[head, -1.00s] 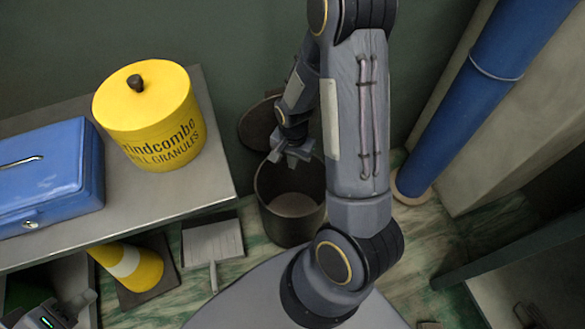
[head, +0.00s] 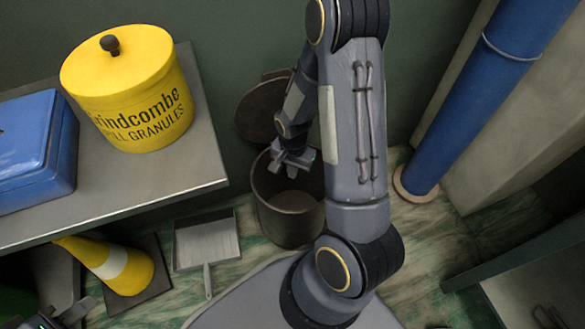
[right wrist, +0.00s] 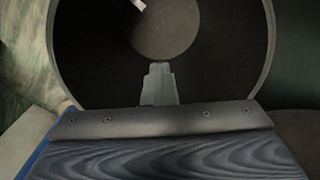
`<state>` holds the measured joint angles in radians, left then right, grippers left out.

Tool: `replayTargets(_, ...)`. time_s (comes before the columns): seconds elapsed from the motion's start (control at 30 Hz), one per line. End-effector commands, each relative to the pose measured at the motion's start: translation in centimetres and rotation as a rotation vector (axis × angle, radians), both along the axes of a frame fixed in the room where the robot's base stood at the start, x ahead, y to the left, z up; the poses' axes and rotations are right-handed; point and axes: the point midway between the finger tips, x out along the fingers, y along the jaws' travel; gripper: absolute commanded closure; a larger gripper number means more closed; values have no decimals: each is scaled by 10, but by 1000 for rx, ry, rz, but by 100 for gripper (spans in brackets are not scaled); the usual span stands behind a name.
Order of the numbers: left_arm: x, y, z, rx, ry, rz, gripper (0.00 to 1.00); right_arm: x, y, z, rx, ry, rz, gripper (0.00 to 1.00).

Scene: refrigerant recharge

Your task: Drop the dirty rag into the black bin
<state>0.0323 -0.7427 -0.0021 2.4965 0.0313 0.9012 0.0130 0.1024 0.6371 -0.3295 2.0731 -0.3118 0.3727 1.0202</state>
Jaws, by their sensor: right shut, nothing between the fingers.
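The black bin (head: 290,222) stands on the floor against the wall, upright, with its round lid (head: 260,110) tipped back behind it. My right gripper (head: 292,160) is over the back part of the bin's mouth. It also shows in the right wrist view (right wrist: 159,70), shut and empty, with the bin's dark inner wall and greyer bottom beyond it. I see no dirty rag in either view; part of the bin's inside is hidden by my arm and gripper. My left gripper (head: 62,315) shows only partly at the bottom left edge, and its fingers are not clear.
A bench (head: 150,190) at left holds a yellow granules tub (head: 140,100) and a blue box (head: 35,150). Below are a tipped traffic cone (head: 118,265) and a dustpan (head: 206,242). A blue pipe (head: 465,95) rises at right. A small white thing (right wrist: 138,4) shows inside the bin.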

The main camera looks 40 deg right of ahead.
Motion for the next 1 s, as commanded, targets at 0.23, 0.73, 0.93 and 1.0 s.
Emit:
replayTargets(0.23, 0, 0, -13, 0, 0, 0, 64, 0, 0, -16, 0, -1, 0, 100)
replayTargets(0.73, 0, 0, -13, 0, 0, 0, 64, 0, 0, -15, 0, -1, 0, 77)
replayTargets(0.93, 0, 0, -13, 0, 0, 0, 64, 0, 0, -15, 0, 0, 0, 77)
replayTargets(1.0, 0, 0, -13, 0, 0, 0, 64, 0, 0, -15, 0, 0, 0, 77)
